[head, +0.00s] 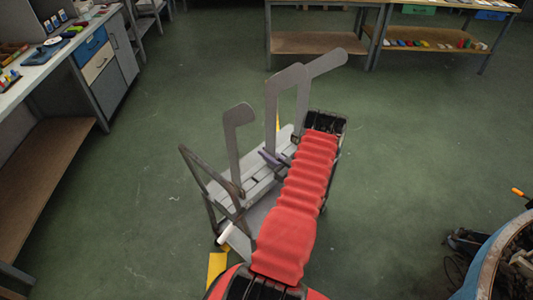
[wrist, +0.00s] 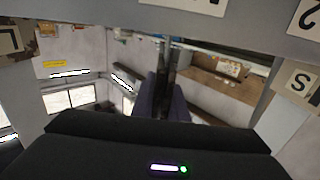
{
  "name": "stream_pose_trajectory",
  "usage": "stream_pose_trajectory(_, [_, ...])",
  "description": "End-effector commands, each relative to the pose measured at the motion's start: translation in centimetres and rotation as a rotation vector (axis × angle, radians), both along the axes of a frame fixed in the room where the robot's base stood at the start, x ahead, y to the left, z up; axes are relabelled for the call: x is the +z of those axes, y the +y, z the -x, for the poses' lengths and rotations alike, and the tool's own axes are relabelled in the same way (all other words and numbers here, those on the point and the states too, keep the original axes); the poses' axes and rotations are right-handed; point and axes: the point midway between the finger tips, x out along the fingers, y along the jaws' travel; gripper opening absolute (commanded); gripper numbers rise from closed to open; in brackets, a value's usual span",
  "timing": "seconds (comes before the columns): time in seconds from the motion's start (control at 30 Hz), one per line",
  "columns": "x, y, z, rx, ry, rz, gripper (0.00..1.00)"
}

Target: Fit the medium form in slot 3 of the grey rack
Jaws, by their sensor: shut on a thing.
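The grey rack (head: 256,186) stands on the floor ahead of my base, with light slats. Three flat grey leg-shaped forms stand upright at it: a small one (head: 233,140) at left, a middle one (head: 271,105), and a tall one (head: 325,64) behind right. My gripper (head: 272,157) is low at the middle form, which I take as the medium form. In the wrist view my gripper (wrist: 165,88) is shut on a thin edge-on strip. Whether the form's foot is in a slot or above it is hidden.
In the wrist view, a grey bar crosses the top with a "2" label (wrist: 309,14) and another label cut off. An "S" label (wrist: 299,84) is at right. Workbenches stand at left (head: 60,55) and at the back (head: 320,42).

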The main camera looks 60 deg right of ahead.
Motion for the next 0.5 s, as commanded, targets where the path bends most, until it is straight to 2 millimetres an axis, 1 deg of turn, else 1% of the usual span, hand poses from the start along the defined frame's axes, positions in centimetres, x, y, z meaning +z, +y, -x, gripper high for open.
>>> stream_pose_trajectory(0.5, [-0.89,-0.02,0.00,0.000,-0.001,0.001,0.00])
